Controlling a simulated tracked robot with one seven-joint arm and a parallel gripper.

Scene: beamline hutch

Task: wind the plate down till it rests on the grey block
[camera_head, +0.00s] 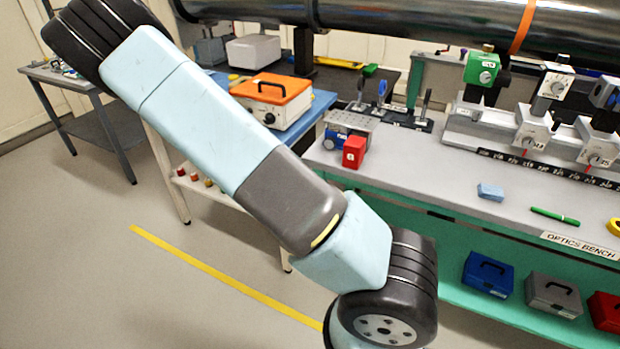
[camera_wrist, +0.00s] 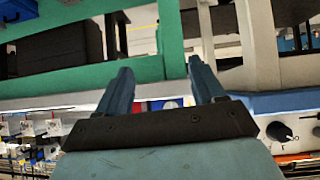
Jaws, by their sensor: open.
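The plate appears to be the small grey plate with holes (camera_head: 353,122) at the left end of the bench in the head view. I cannot make out a grey block; how far the plate stands above one is hidden or too small to tell. My gripper (camera_wrist: 162,85) shows only in the wrist view. Its two blue-grey fingers are apart with nothing between them. I cannot identify the plate or knob in that view.
The grey optics bench (camera_head: 440,176) holds posts with dials, a blue eraser-like block (camera_head: 490,192) and a green pen (camera_head: 555,216). An orange-lidded box (camera_head: 272,90) stands on the blue table to the left. The floor in front is clear. A black dial (camera_wrist: 280,132) shows in the wrist view.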

